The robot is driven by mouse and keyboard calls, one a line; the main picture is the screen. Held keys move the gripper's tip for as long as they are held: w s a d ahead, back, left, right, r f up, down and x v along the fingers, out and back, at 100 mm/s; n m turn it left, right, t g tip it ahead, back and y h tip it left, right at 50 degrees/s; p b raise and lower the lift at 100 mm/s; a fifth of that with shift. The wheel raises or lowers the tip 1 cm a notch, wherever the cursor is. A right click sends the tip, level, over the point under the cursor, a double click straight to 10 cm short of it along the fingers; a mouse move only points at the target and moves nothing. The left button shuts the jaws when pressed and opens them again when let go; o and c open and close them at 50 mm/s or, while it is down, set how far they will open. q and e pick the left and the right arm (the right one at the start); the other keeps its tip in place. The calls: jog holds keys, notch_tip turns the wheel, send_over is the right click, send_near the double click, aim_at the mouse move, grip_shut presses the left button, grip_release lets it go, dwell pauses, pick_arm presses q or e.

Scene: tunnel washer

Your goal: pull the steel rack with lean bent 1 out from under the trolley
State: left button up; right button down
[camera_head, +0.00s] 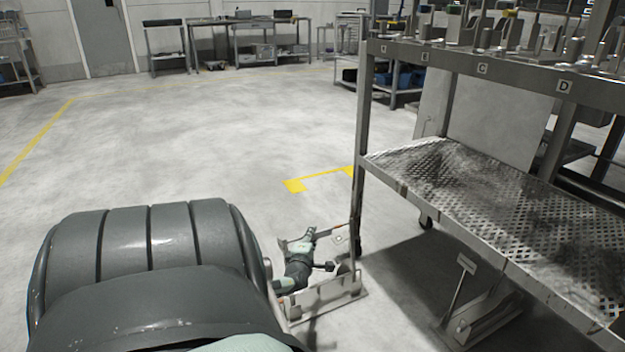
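The trolley (475,205) stands on the right, a steel frame with a perforated lower shelf. A low pale steel rack (325,293) lies on the floor at its near left post, with a small white plate (341,239) above it. A second low steel rack (488,318), with a tilted post and plate, is under the shelf in shadow. I cannot read which one bears the number 1. My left gripper (322,250) is low beside the first rack, close to the post. Its fingers are small and partly overlapped, so grip and contact are unclear. My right gripper is out of view.
Yellow floor marking (294,186) lies behind the post. The floor (200,150) left of the trolley is clear to the far benches.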

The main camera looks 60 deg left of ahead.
pick_arm(q)
jog(key=o, duration=0.3)
jog(key=v, duration=1.2)
jog(key=shift+f, duration=0.1)
dwell(0.3)
